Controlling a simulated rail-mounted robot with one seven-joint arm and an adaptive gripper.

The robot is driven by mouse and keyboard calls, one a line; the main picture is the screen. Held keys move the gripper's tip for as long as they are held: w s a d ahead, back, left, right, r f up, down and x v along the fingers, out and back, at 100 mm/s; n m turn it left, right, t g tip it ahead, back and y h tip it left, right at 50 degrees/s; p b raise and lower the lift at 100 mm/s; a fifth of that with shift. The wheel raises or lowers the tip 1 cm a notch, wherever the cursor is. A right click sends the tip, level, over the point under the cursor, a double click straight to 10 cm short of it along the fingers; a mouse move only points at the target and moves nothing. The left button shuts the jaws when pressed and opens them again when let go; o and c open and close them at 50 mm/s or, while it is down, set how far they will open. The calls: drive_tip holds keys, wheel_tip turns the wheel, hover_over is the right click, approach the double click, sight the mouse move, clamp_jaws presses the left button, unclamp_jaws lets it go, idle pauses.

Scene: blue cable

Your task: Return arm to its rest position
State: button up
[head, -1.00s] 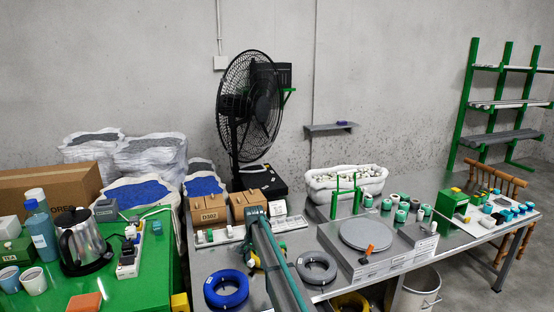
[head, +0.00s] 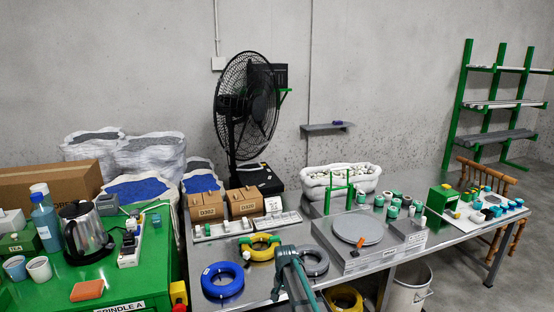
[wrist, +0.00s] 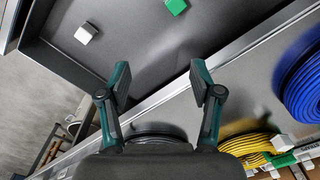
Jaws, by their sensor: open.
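My gripper (wrist: 160,80) is open and empty in the wrist view, its two green fingers spread apart. In the head view, my green-grey arm (head: 290,262) stands at the front of the metal table, partly over the grey cable coil (head: 315,261). My fingertips cannot be made out there. The blue cable coil (head: 222,280) lies flat on the table to the left of the arm; it also shows at the right of the wrist view (wrist: 302,85). The yellow cable coil (head: 259,247) lies behind it and shows low in the wrist view (wrist: 248,147).
A green table (head: 60,290) with a kettle (head: 84,233) and cups stands at left. Boxes (head: 207,207), a fan (head: 246,105) and a white bin (head: 340,180) stand behind. A round-plated device (head: 357,230) is to the right. Another yellow coil (head: 343,299) lies lower down.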

drive_tip(key=s+d+f, duration=0.1)
drive_tip(key=s+d, duration=0.2)
drive_tip(key=s, duration=0.2)
drive_tip(key=s+d+f+n, duration=0.1)
drive_tip(key=s+d, duration=0.2)
drive_tip(key=s, duration=0.2)
drive_tip(key=s+d+f+n, duration=0.1)
drive_tip(key=s+d, duration=0.2)
drive_tip(key=s, duration=0.3)
drive_tip(key=shift+f, duration=0.1)
drive_tip(key=s+d+n, duration=0.2)
drive_tip(key=s+d, duration=0.3)
drive_tip(key=s, duration=0.8)
drive_tip(key=s+f+g, duration=0.3)
drive_tip(key=s+f, duration=0.6)
drive_tip(key=s, duration=0.5)
drive_tip(key=s+f+g, duration=0.3)
drive_tip(key=s+f, duration=0.7)
drive_tip(key=s, duration=0.5)
drive_tip(key=shift+s+d+f+g, duration=0.15)
drive_tip(key=shift+s+f+g, duration=0.05)
drive_tip(key=shift+g, duration=0.2)
drive_tip(key=shift+c, duration=0.2)
drive_tip(key=shift+c, duration=0.5)
